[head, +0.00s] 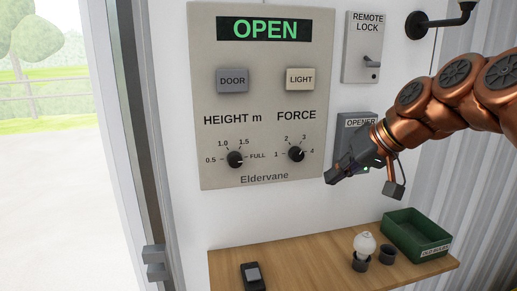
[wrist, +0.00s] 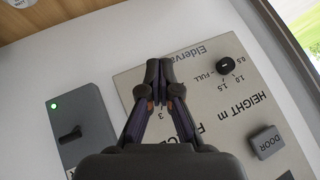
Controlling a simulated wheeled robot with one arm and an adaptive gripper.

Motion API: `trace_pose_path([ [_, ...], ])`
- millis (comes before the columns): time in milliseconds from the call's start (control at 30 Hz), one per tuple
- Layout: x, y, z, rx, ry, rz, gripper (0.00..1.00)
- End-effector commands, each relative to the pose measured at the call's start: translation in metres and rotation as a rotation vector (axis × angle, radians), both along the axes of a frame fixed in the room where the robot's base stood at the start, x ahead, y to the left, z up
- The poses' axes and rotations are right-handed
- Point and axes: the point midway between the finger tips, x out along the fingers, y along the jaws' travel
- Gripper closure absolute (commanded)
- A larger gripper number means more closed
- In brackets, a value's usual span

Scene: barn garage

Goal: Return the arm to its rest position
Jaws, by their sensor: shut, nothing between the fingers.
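My gripper (head: 330,180) comes in from the right in the head view, in front of the lower right corner of the control panel (head: 265,180). Its fingers are shut and empty, pointing left and down. In the wrist view the shut fingertips (wrist: 158,68) lie over the lower part of the panel (wrist: 190,62) and hide the force knob. In the head view the force knob (head: 296,154) and the height knob (head: 235,159) are both clear of the fingers. My arm is bent and raised away from the shelf.
A grey opener box (head: 352,124) is partly behind my gripper; its green light shows in the wrist view. A remote lock box (head: 362,48) is above. Below, a wooden shelf (head: 310,268) holds a remote (head: 252,277), a bulb (head: 365,245), cups and a green bin (head: 415,234).

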Motion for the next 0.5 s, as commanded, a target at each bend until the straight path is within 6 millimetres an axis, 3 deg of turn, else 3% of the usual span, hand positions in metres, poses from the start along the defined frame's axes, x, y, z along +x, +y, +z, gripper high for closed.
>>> trace_pose_path([
  [200, -0.062, 0.025, -0.056, -0.096, 0.176, 0.003, 1.0],
  [500, -0.158, 0.026, -0.134, -0.254, 0.404, -0.034, 1.0],
])
